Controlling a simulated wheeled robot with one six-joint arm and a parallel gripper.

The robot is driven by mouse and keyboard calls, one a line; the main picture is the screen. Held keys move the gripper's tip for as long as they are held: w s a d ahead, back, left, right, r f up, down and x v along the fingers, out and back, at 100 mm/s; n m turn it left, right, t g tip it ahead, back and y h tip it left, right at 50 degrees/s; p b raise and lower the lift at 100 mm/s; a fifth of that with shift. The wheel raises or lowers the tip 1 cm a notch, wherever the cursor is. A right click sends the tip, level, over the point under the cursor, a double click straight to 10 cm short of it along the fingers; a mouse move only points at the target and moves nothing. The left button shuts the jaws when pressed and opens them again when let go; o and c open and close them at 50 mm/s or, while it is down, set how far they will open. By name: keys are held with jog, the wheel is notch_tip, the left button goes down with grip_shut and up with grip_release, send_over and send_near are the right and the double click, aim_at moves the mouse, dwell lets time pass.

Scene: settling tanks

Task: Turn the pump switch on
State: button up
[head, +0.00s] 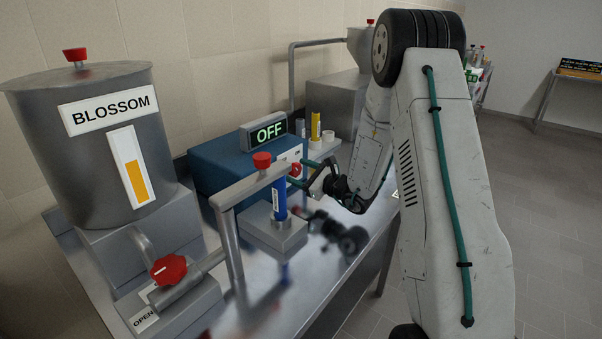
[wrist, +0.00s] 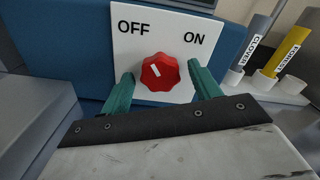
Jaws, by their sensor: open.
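The pump is a blue box (head: 222,163) on the metal bench, with a lit sign (head: 266,131) on top reading OFF. Its switch is a red scalloped knob (wrist: 160,73) on a white plate (wrist: 135,44) marked OFF at left and ON at right. The knob's white mark points up and left, toward OFF. My gripper (wrist: 160,76) is open, with one green finger on each side of the knob. Whether the fingers touch it I cannot tell. In the head view my gripper (head: 306,174) is at the front of the pump, and the switch is partly hidden.
A grey tank labelled BLOSSOM (head: 95,150) stands at left, with a red valve knob (head: 168,269) below it. A spout pipe (head: 235,240) and a blue tube (head: 280,200) stand before the pump. A rack (wrist: 265,90) holds labelled tubes at right.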

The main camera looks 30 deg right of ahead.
jog(key=c, duration=1)
jog(key=shift+m, duration=0.4)
jog(key=m, duration=0.5)
jog(key=shift+m, duration=0.4)
jog(key=m, duration=0.3)
jog(key=shift+m, duration=2.1)
